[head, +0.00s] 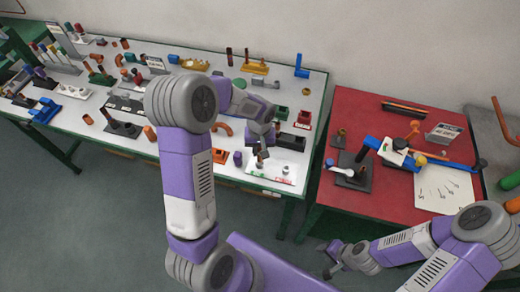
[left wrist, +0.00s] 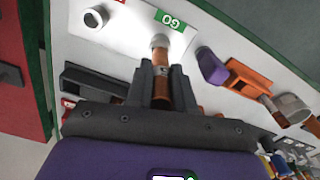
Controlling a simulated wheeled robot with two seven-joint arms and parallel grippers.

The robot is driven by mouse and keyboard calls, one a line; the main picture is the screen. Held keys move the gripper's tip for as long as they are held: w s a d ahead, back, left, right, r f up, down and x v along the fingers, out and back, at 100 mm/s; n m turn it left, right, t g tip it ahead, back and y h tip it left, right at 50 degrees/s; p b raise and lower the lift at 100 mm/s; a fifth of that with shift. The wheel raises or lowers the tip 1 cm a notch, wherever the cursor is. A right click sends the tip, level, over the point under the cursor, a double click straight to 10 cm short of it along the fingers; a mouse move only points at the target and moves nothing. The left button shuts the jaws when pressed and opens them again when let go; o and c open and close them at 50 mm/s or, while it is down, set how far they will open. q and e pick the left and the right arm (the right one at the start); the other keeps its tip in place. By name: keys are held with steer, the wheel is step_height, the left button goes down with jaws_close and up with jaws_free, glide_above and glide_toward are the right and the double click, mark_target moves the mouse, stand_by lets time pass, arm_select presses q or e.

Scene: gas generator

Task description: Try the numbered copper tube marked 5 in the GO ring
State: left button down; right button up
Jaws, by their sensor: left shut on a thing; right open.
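My left gripper (head: 262,147) is low over the front right of the white table. In the left wrist view my left gripper (left wrist: 160,95) is shut on a copper tube (left wrist: 161,85), with a small mark on its side too small to read. The tube's far end meets the grey GO ring (left wrist: 160,40) beside the green GO label (left wrist: 170,21); I cannot tell whether it is inside. A second grey ring (left wrist: 94,18) stands on the same white plate (left wrist: 125,30), near a red label. My right gripper (head: 332,262) is open and empty, below the red table's front edge.
A purple piece (left wrist: 211,66) and an orange block (left wrist: 248,80) lie beside the plate. A dark block (left wrist: 92,82) lies on its other side. The red table (head: 385,195) holds tools and a paper scale. Many parts crowd the white table.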

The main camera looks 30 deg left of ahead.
arm_select(q)
steer(key=shift+f, duration=0.25)
stand_by(0.4)
steer(key=shift+f+b, duration=1.15)
steer(key=shift+b, duration=0.05)
steer(key=shift+f, duration=0.15)
stand_by(0.4)
steer(key=shift+r+p, duration=1.05)
steer(key=shift+r, duration=0.65)
step_height(320, 180, up, 4)
steer(key=p, duration=0.3)
